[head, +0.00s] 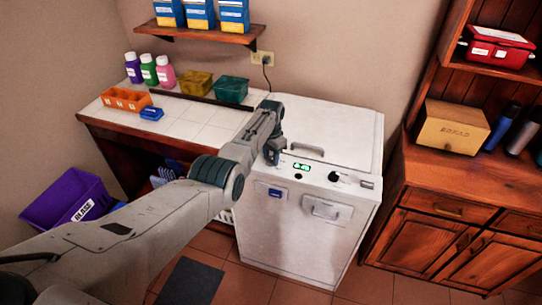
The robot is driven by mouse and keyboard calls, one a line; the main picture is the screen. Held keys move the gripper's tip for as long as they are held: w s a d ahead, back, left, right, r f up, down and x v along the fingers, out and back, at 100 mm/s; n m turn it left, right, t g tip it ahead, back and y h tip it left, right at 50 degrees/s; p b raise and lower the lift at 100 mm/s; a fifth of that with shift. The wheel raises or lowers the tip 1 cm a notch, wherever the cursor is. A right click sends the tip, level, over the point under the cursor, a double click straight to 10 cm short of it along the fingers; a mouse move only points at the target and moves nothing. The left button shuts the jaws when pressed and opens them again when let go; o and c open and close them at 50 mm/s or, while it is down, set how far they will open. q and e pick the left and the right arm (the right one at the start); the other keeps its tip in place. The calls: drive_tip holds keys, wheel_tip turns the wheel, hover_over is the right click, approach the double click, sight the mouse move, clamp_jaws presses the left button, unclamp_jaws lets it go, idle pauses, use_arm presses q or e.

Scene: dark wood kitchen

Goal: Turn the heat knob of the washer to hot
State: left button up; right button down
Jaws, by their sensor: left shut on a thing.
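The white washer (290,232) stands against the back wall, with a control panel along its top front edge. The panel has a green lit display (301,167), a small dark button (298,177) and a dark knob (334,177) to the right. My left arm reaches in from the lower left. My left gripper (272,154) is at the left end of the panel, shut on what seems to be the heat knob there. The gripper hides that knob, so its setting cannot be seen. My right gripper is out of view.
A tiled counter (190,118) with bottles, an orange tray (125,100) and boxes is left of the washer. A purple bin (70,200) stands on the floor at left. A wooden cabinet (450,215) stands close on the right. A dark mat (190,283) lies in front.

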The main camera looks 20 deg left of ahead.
sight(271, 157)
use_arm(q)
drive_tip(key=shift+w+r+m, duration=0.1)
drive_tip(key=shift+r+m, duration=0.05)
drive_tip(key=shift+m, duration=0.15)
drive_tip(key=o, duration=1)
drive_tip(key=shift+r, duration=0.25)
wheel_tip(271, 157, up, 10)
drive_tip(key=shift+r+b, duration=0.1)
drive_tip(key=shift+b, duration=0.8)
